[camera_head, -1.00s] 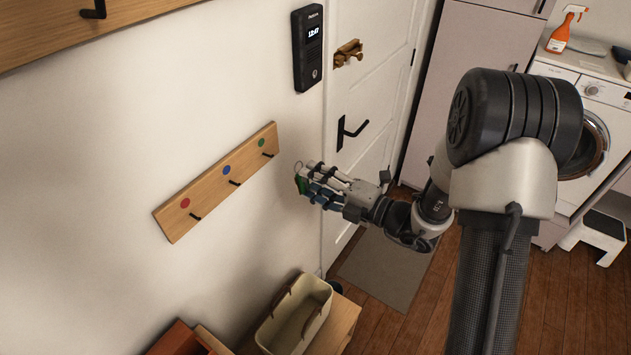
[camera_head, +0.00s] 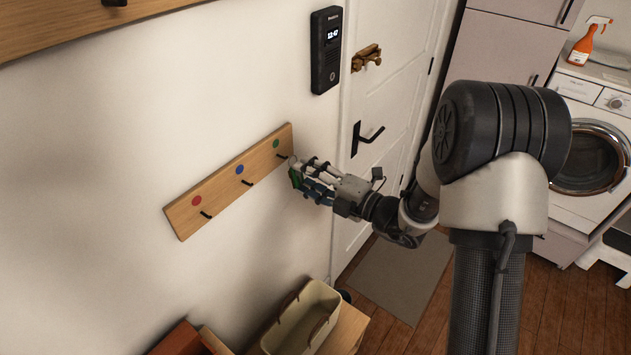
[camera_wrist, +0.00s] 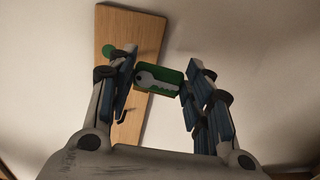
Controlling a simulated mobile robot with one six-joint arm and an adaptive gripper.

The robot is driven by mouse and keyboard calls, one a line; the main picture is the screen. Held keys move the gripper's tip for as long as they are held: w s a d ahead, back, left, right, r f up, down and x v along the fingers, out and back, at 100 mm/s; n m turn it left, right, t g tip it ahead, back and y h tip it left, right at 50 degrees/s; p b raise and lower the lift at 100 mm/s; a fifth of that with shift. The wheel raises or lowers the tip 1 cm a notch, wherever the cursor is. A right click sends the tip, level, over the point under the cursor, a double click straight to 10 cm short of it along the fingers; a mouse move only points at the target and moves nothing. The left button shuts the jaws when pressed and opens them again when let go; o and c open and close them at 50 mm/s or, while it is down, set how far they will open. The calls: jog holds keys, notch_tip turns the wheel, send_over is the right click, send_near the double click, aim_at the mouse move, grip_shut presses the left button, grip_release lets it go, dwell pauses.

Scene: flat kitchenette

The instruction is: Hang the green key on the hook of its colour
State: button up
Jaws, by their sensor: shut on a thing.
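The green key (camera_wrist: 158,77), a green tag with a grey key shape on it, is between the fingers of my gripper (camera_wrist: 156,85) in the wrist view. In the head view my gripper (camera_head: 298,182) is shut on the green key (camera_head: 295,178), close to the right end of the wooden hook board (camera_head: 215,193). The board has a red, a blue and a green dot (camera_head: 276,143), each with a black hook. The hook under the green dot (camera_head: 283,157) is just above and left of the key's ring; whether they touch cannot be told.
A black intercom (camera_head: 326,50) hangs above on the wall. The white door with a black handle (camera_head: 366,138) is to the right. A cream basket (camera_head: 303,318) stands on a wooden bench below. The wall left of the board is clear.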

aim_at(303, 177)
jog(key=shift+b+x, duration=0.45)
jog(key=shift+x, duration=0.65)
jog(key=shift+w+a+f, duration=0.35)
jog(key=shift+a+f, duration=0.1)
jog(key=shift+a, duration=0.05)
jog(key=o, duration=1.3)
